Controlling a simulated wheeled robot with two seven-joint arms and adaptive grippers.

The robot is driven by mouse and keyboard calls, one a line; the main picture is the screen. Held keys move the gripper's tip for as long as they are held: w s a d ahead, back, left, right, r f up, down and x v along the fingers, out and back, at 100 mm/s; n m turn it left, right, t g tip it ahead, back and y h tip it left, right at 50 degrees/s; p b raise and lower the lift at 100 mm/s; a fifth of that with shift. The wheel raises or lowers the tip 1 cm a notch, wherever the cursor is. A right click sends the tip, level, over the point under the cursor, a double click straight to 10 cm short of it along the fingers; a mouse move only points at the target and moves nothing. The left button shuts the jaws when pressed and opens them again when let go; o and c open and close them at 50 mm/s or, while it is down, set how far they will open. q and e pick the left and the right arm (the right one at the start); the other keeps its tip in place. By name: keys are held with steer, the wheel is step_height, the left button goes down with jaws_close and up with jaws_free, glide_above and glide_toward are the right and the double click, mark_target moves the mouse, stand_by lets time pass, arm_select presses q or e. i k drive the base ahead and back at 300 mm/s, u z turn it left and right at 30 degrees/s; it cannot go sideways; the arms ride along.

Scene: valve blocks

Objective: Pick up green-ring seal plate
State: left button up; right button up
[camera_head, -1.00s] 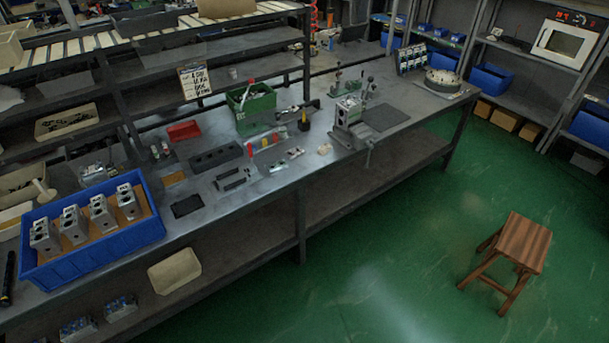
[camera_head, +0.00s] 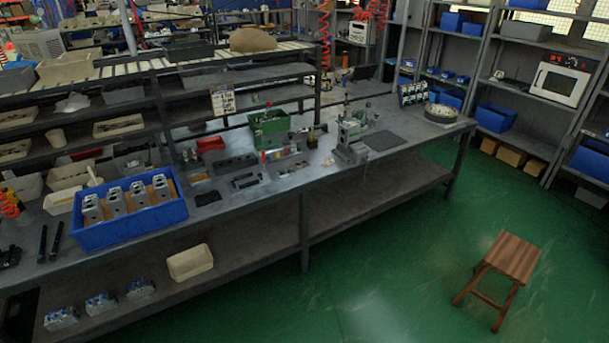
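I cannot make out a green-ring seal plate for certain; the small parts on the bench are too small to tell apart. Dark flat plates (camera_head: 244,181) lie on the workbench (camera_head: 270,198), in front of a green bin (camera_head: 269,127). A black tray with round recesses (camera_head: 236,163) lies to the left of the bin. A thin black pad (camera_head: 207,198) lies nearer the bench's front edge. Neither of my grippers shows in the head view.
A blue crate (camera_head: 131,231) with several grey valve blocks stands at the bench's left end. A vise-like fixture (camera_head: 351,147) stands right of the bin, beside a dark mat (camera_head: 383,140). A wooden stool (camera_head: 510,257) stands on the open green floor (camera_head: 400,270).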

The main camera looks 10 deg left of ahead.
mark_target(289, 173)
steer(key=z, duration=0.4)
steer(key=i, duration=2.05)
steer(key=u, duration=1.2)
steer(key=i, duration=0.75)
steer(key=u, duration=0.85)
